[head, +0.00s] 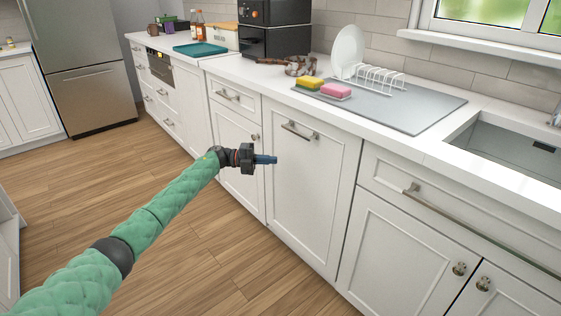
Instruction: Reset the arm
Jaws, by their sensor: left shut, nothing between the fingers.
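My left arm, in a green padded sleeve, reaches in from the lower left of the head view. Its gripper (271,160) is shut and empty. It is in front of the white cabinet doors (306,200), below the level of the countertop, and points right. I cannot tell whether it touches the door behind it. My right gripper is not in view.
The white countertop (262,77) carries a grey mat (410,112) with a dish rack (375,76), a white plate (348,47), a yellow sponge (309,83) and a pink sponge (336,89). A sink (515,150) is at right. A black appliance (272,42) and teal tray (200,49) stand farther back. The wooden floor (200,235) is clear.

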